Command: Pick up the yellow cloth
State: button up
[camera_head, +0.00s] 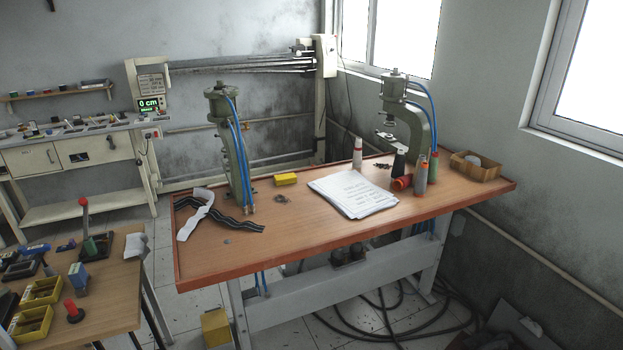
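No item shows clearly as a yellow cloth. A small flat yellow item (286,179) lies on the wooden workbench (300,237), between the left press and the paper stack; I cannot tell whether it is folded cloth or a small box. A larger yellow block-like object (215,328) stands on the floor under the bench's left end. A white strip of cloth or tape (195,212) and a dark striped strip (237,221) lie at the bench's left. My gripper is not in view.
Two green presses (222,110) (394,90) with blue hoses stand on the bench. A side table (115,308) with yellow bins is at lower left. Hoses (400,328) lie on the floor.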

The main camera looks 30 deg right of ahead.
aim_at(279, 180)
jog(key=z, duration=0.65)
jog(key=k, duration=0.95)
jog(key=u, duration=0.05)
jog(key=i, duration=0.85)
